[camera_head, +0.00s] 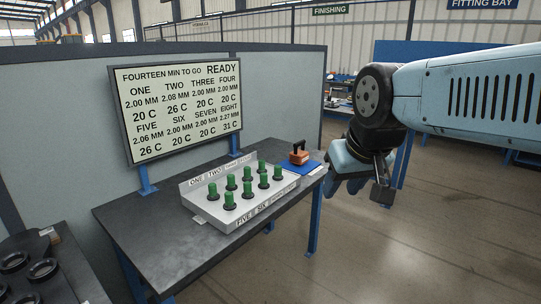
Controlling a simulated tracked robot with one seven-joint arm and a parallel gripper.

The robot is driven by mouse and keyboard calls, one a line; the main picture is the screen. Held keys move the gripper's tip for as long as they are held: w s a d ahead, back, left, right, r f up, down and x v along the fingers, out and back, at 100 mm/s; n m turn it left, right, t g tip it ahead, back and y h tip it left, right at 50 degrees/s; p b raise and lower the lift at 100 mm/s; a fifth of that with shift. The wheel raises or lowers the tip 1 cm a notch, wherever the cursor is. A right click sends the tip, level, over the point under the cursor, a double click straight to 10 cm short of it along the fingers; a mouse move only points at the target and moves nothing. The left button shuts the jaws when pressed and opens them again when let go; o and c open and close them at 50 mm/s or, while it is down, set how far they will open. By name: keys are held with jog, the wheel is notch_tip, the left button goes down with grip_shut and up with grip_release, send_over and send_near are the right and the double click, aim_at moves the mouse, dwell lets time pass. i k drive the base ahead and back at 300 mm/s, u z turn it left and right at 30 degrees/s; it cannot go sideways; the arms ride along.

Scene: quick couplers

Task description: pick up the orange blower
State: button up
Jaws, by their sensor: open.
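The orange blower (299,155) is a small orange block with a dark part on top.
A grey rack (190,199) with several green-topped couplers stands on the workbench (132,220). A display board (180,105) rises behind it on blue posts. Several black rings (43,269) lie on a dark surface at lower left. The floor right of the bench is clear.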

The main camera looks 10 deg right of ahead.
aim_at(299, 157)
jog(key=u, duration=0.2)
jog(key=i, duration=1.75)
jog(key=z, duration=0.7)
jog(key=k, duration=0.85)
jog(key=z, duration=0.2)
jog(key=i, duration=0.8)
jog(key=u, duration=0.1)
